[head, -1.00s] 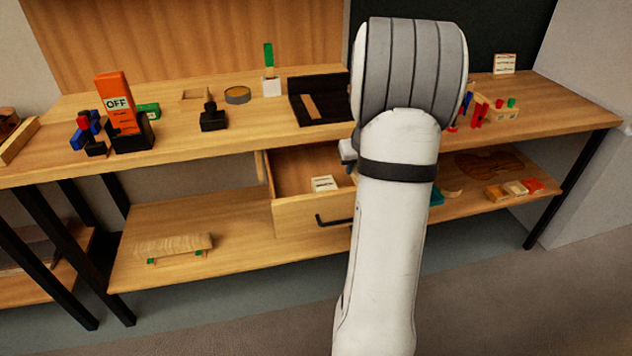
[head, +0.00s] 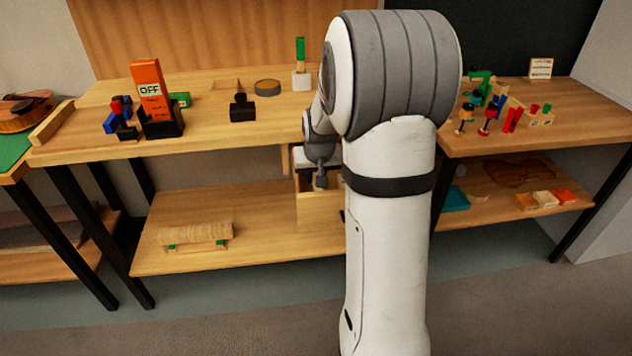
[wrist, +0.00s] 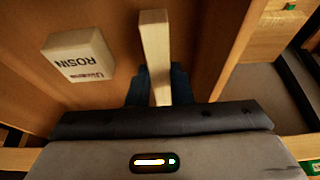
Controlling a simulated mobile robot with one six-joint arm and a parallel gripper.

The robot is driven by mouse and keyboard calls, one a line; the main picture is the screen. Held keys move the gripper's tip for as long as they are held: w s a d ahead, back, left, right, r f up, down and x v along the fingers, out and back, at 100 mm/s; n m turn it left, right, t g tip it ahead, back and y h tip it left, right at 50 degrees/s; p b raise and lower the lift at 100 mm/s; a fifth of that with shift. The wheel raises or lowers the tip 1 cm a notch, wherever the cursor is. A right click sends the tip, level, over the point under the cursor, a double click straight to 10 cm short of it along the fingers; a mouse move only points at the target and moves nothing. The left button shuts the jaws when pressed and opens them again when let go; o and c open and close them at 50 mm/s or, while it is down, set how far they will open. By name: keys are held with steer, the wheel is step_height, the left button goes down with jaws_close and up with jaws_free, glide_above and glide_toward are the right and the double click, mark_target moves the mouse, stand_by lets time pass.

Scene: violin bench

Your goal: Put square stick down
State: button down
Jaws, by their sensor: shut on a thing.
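The square stick (wrist: 155,45) is a pale, straight wooden bar in the wrist view. My gripper (wrist: 159,88) is shut on it, with dark fingers on either side of its near end. The stick points away from the gripper, over the wooden inside of the open drawer (wrist: 110,20). I cannot tell whether it touches the drawer floor. In the head view my gripper (head: 319,178) is low at the open drawer (head: 318,212), and my arm hides much of the drawer. I cannot make out the stick there.
A pale block marked ROSIN (wrist: 80,56) lies in the drawer, left of the stick. A drawer wall (wrist: 238,50) runs close on the right.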

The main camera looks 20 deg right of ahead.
step_height(320, 180, down, 2)
steer(key=shift+d+f, duration=0.1)
steer(key=shift+f, duration=0.15)
steer(key=shift+r, duration=0.1)
